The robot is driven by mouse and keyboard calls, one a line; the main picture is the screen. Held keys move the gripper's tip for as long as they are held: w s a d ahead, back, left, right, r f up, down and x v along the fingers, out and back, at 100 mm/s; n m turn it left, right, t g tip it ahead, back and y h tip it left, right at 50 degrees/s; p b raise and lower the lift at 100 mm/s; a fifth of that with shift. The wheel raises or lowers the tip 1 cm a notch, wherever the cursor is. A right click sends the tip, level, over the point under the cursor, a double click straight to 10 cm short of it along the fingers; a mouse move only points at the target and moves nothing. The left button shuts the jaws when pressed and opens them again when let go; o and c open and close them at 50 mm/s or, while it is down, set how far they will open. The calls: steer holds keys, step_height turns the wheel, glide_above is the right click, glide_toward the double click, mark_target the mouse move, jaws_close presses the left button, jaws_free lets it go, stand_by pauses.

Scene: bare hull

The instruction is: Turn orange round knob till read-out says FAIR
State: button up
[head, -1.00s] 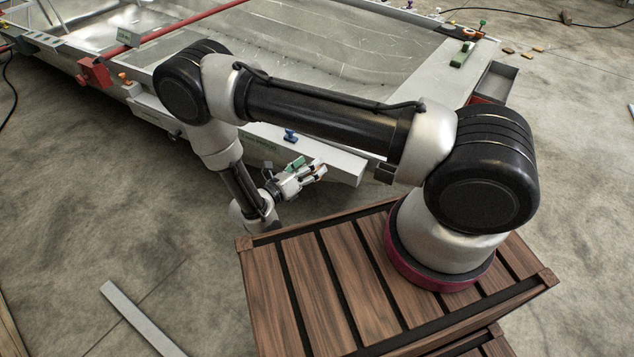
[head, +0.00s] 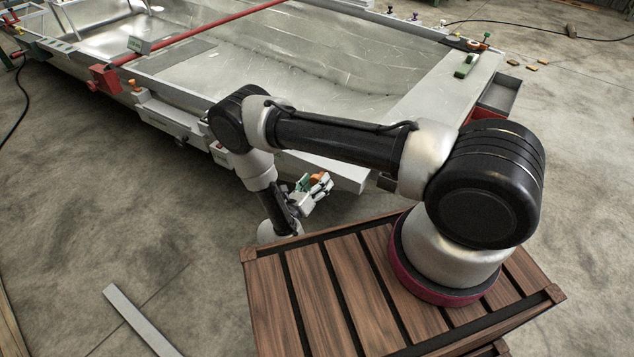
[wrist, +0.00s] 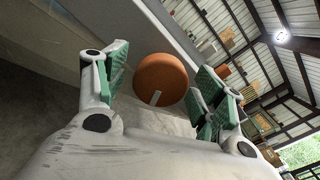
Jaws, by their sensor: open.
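The orange round knob (wrist: 161,80) is in the wrist view, in the gap between my two green-padded fingers. A pale mark shows on its lower edge. My gripper (wrist: 158,88) is open, with a finger on each side of the knob and visible gaps; I see no contact. In the head view my gripper (head: 315,187) is beside the near wall of the hull, and a bit of the orange knob (head: 318,179) shows between its fingers. No legible read-out for the knob shows in either view.
The large metal hull (head: 300,70) fills the back. A red bar (head: 205,28) crosses it. A smaller orange fitting (head: 134,86) sits on its left edge. A green block (head: 465,66) is at the right. A grey strip (head: 140,318) lies on the floor, front left.

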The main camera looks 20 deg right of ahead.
steer(key=shift+w+d, duration=0.15)
steer(key=shift+d, duration=0.05)
steer(key=c, duration=1)
steer(key=shift+c, duration=0.2)
steer(key=m, duration=0.4)
steer(key=shift+m, duration=0.3)
steer(key=m, duration=0.5)
steer(key=shift+m, duration=0.3)
steer(key=m, duration=0.9)
steer(key=shift+m, duration=0.4)
